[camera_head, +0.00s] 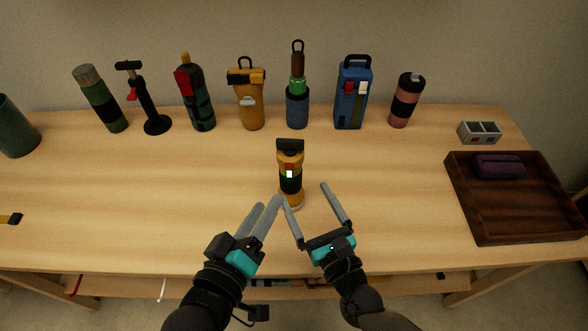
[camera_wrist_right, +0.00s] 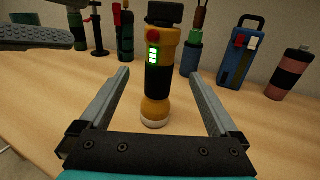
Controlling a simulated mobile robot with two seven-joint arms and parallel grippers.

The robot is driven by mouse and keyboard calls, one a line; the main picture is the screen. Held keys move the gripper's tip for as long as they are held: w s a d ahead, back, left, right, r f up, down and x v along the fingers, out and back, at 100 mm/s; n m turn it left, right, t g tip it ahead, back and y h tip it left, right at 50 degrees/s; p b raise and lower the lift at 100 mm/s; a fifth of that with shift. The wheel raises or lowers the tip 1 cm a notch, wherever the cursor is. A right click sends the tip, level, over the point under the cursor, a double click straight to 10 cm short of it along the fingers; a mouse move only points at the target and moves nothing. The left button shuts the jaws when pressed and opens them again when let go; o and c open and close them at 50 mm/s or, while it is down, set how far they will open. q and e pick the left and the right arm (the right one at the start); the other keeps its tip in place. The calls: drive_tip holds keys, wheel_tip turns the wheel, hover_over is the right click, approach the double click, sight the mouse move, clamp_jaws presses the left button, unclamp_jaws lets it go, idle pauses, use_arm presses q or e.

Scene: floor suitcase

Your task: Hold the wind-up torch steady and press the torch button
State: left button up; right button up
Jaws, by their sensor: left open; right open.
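The wind-up torch (camera_head: 290,165) stands upright in the middle of the table, yellow with a black band and a black crank on top. It also shows in the right wrist view (camera_wrist_right: 158,87), with a red button (camera_wrist_right: 153,35) above a lit green-and-white indicator (camera_wrist_right: 152,55). My left gripper (camera_head: 272,204) is in front of the torch, slightly left, with its fingers near the torch base; contact cannot be told. My right gripper (camera_head: 308,212) is open and empty, in front and to the right of the torch, which appears between its fingers in the wrist view.
Along the back stand several items, including a green-black bottle (camera_head: 100,100), a pump (camera_head: 149,105), a yellow lantern (camera_head: 247,100), a blue box (camera_head: 352,97) and a pink bottle (camera_head: 404,104). A dark tray (camera_head: 482,216) with a purple case (camera_head: 499,166) lies right. Table beside the torch is clear.

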sight(295, 175)
drive_tip(key=x, duration=0.9)
drive_tip(key=shift+w+a, duration=0.15)
drive_tip(key=shift+w, duration=0.25)
drive_tip(key=shift+c, duration=0.4)
clamp_jaws()
use_arm(q)
clamp_jaws()
drive_tip(key=shift+d+r, duration=0.1)
idle(1.4)
